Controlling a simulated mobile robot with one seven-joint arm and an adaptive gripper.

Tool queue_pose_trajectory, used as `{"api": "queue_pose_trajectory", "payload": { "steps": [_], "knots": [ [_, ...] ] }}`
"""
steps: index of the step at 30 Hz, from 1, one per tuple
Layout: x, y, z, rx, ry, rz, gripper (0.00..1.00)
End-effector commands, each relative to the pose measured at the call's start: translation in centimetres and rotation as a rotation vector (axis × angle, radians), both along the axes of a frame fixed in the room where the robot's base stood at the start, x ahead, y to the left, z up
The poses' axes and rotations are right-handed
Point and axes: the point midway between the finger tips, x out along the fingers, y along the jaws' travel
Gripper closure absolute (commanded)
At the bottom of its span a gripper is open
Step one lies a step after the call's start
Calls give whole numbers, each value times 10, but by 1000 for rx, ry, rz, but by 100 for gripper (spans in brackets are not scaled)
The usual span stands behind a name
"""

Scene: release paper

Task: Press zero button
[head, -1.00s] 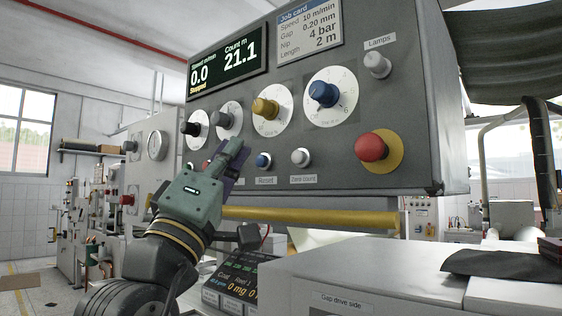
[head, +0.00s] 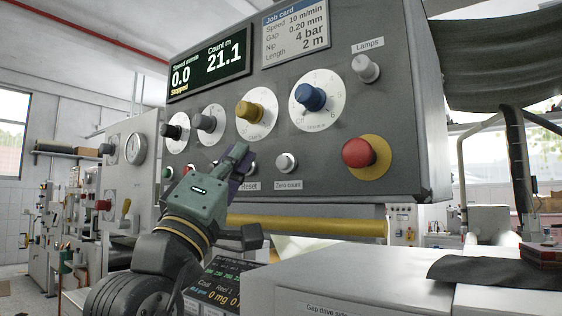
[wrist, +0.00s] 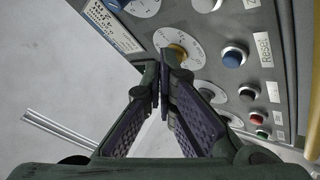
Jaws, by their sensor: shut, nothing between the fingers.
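The zero count button (head: 286,162) is a pale round knob on the grey control panel, above a "Zero count" label (head: 288,185). In the wrist view, a pale button (wrist: 205,4) is cut off at the top edge, beside the blue reset button (wrist: 234,56). My gripper (head: 240,152) is shut and empty, left of the zero count button and apart from it. It partly hides the reset button in the head view. In the wrist view, its fingertips (wrist: 166,62) overlap the yellow dial. The display (head: 210,65) reads speed 0.0, stopped, count 21.1.
A red stop button (head: 358,153) on a yellow disc is right of the zero count button. A blue dial (head: 311,97) and a yellow dial (head: 249,112) sit above. A yellow bar (head: 310,223) runs below the panel, above a pale machine cover (head: 345,285).

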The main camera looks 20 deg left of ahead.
Motion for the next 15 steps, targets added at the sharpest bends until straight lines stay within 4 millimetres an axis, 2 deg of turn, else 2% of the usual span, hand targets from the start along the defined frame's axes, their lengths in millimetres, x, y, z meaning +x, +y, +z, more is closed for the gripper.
{"api": "queue_pose_trajectory", "payload": {
  "steps": [6,15],
  "knots": [
    [30,-11,0,0,3,-2,100],
    [51,-19,0,0,0,0,100]
  ]
}}
